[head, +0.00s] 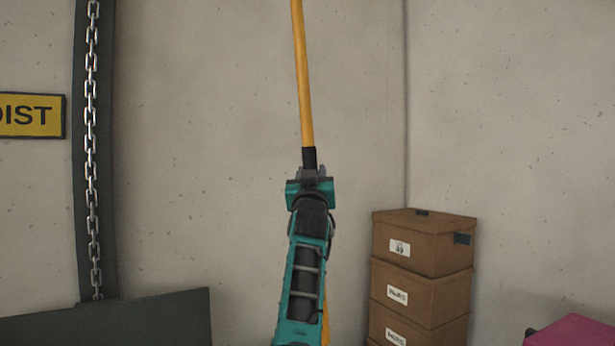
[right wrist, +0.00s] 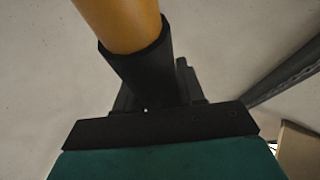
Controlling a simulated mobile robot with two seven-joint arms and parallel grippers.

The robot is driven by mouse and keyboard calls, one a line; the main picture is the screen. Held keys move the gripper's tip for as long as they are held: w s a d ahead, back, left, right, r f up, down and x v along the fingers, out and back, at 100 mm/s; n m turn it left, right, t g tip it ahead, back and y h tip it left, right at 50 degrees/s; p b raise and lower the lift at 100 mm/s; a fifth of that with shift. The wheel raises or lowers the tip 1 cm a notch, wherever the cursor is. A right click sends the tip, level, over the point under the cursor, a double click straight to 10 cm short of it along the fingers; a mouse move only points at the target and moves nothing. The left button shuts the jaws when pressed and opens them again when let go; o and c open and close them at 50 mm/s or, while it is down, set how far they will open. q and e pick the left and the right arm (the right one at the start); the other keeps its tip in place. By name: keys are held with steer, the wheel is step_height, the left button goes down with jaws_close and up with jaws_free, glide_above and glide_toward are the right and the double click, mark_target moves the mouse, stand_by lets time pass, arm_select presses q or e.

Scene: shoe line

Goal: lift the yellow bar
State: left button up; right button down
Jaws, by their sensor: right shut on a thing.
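The yellow bar (head: 303,80) rises nearly upright in the middle of the head view, and its top runs out of the picture. A black sleeve (head: 309,157) covers the part at my right gripper (head: 313,172). That gripper is shut on the bar at this sleeve. A strip of yellow also shows beside my forearm at the bottom edge. In the right wrist view the yellow bar (right wrist: 118,22) and its black sleeve (right wrist: 145,70) stand between the dark fingers, which are partly hidden behind the sleeve. My left gripper is not in view.
Stacked brown boxes (head: 422,265) stand to the right by the wall corner. A metal chain (head: 92,150) hangs at the left beside a yellow sign (head: 30,116). A dark panel (head: 120,322) is at lower left, a magenta object (head: 572,333) at lower right.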

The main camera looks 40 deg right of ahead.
steer(key=c, duration=0.8)
jaws_free()
steer(key=shift+f, duration=0.1)
steer(key=shift+s+a+f, duration=0.3)
steer(key=shift+s, duration=0.05)
steer(key=b+v, duration=0.2)
steer(key=v, duration=0.9)
steer(key=shift+s+a+b, duration=0.25)
steer(key=shift+s+b, duration=0.15)
